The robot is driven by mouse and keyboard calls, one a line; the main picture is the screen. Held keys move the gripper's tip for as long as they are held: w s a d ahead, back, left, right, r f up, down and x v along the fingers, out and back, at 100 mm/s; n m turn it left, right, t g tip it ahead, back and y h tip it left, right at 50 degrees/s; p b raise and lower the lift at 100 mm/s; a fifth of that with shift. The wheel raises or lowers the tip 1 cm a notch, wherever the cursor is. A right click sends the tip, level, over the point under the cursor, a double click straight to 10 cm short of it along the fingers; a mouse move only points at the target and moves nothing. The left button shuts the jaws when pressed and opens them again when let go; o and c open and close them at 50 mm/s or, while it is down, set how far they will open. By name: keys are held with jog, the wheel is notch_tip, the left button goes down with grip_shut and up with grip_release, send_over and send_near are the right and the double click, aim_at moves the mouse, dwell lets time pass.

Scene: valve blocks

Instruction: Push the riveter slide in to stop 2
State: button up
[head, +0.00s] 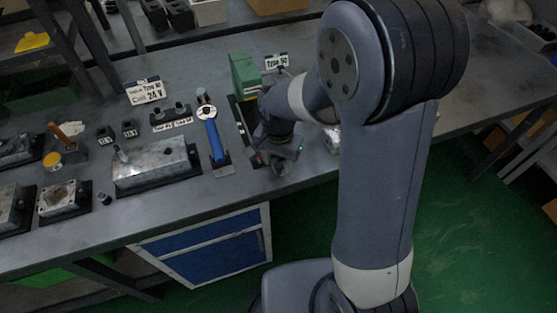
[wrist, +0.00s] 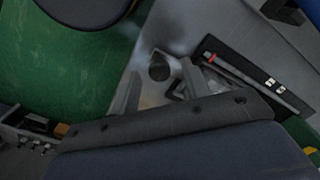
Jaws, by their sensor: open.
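The riveter appears to be the unit with a green block (head: 244,75) on a long black base (head: 241,112), partly hidden by my arm in the head view. In the wrist view a black plate (wrist: 232,62) carries a pale rail with a red mark (wrist: 210,57) near one end and small white stop labels (wrist: 270,82). A dark round knob (wrist: 158,67) shows just beyond my fingertips; I cannot tell whether it belongs to the slide. My gripper (wrist: 160,85) is open, beside the plate's red-marked end. In the head view my gripper (head: 277,150) is above the bench's front edge.
A blue-handled tool (head: 212,133) stands close left of the riveter on the bench (head: 80,229). A grey metal block (head: 150,164) lies farther left. Green floor (head: 465,220) is open in front.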

jog(key=shift+f, duration=0.2)
grip_shut()
dwell(0.4)
